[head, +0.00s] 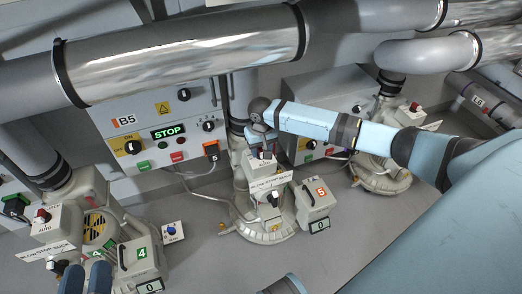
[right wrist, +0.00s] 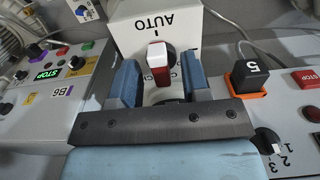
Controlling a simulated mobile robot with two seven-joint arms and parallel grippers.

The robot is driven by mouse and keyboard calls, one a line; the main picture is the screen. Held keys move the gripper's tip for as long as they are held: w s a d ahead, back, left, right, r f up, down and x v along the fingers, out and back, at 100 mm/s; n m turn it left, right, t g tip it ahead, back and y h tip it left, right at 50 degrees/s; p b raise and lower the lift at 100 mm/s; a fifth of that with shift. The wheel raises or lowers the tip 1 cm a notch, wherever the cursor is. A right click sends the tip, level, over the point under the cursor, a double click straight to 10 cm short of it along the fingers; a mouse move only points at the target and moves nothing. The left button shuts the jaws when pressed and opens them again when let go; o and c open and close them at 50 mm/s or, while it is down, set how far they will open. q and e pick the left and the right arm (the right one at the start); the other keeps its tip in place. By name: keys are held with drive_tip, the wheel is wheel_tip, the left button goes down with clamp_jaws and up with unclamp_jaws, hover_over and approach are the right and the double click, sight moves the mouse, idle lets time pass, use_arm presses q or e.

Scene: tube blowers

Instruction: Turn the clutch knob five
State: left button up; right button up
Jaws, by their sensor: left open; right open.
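The clutch knob (right wrist: 158,62), red with a white cap, stands on a pale box (right wrist: 128,30) with upside-down AUTO lettering in the right wrist view. My right gripper (right wrist: 158,85) is open, with one blue finger on each side of the knob; I see gaps beside it. In the head view, my right gripper (head: 262,143) reaches down over the middle blower unit, and a red-and-white knob (head: 265,155) shows just below it. My left gripper (head: 85,277) is open at the lower left, near the box marked 4 (head: 139,260).
Panel B5 (head: 122,95) stands behind, left of my right gripper. A box marked 5 (head: 314,203) stands on the right of the middle unit. Large pipes (head: 185,60) cross overhead.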

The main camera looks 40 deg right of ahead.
clamp_jaws()
drive_tip(key=shift+r+p, duration=0.1)
drive_tip(key=shift+p, duration=0.2)
